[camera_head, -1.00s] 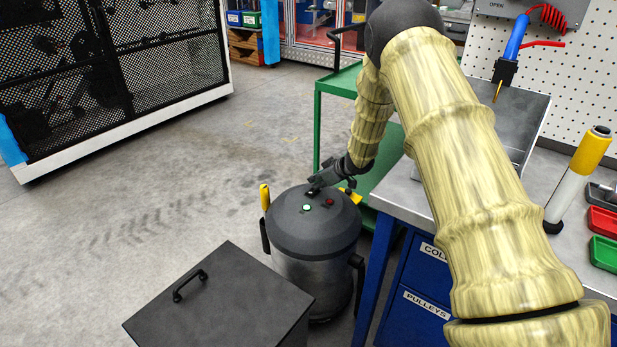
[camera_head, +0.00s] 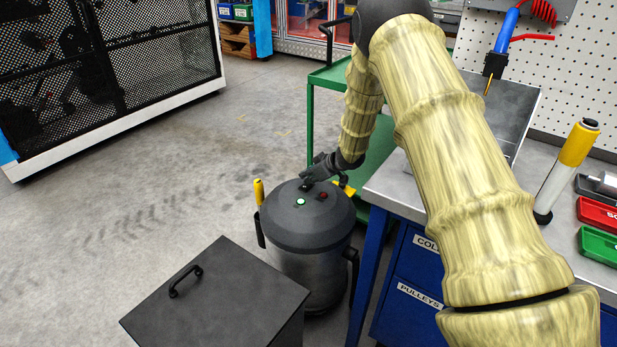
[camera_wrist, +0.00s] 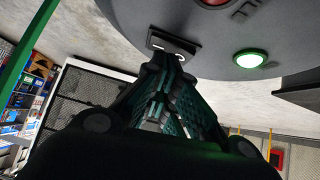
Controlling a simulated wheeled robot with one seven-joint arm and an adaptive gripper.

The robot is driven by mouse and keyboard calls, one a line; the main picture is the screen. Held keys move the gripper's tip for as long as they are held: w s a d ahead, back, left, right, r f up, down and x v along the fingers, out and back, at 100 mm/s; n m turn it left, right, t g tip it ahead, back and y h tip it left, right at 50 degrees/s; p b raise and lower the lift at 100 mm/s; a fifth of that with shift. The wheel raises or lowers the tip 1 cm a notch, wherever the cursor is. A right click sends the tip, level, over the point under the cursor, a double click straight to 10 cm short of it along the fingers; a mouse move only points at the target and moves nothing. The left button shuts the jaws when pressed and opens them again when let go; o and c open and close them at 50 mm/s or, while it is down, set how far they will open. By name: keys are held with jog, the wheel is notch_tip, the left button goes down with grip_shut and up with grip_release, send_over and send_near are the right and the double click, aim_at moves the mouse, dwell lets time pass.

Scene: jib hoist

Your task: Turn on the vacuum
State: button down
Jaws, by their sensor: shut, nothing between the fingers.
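The vacuum (camera_head: 306,240) is a round canister with a dark grey lid and metal body, standing on the floor left of the bench. Its lid carries a glowing green light (camera_head: 301,202), a dark red button or light (camera_head: 322,195) and a small black switch plate. The wrist view shows the green light (camera_wrist: 249,60), the red one (camera_wrist: 214,2) and the switch plate (camera_wrist: 174,45) with white marks. My gripper (camera_head: 307,182) is shut and empty, its tips at the switch plate. Whether they touch it is unclear. The fingertips (camera_wrist: 168,58) partly cover the plate.
A black box with a handle (camera_head: 240,285) stands in front of the vacuum. A green cart (camera_head: 312,120) is behind, and the blue drawer bench (camera_head: 395,215) is close on the right. Open floor (camera_head: 150,200) lies to the left.

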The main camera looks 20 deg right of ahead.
jog(key=shift+r, duration=0.1)
jog(key=r+p, duration=0.4)
jog(key=p, duration=0.1)
jog(key=shift+w+d, duration=0.1)
jog(key=shift+d, duration=0.1)
jog(key=d+p+v, duration=0.1)
jog(key=v, duration=0.8)
jog(key=shift+d+r, duration=0.2)
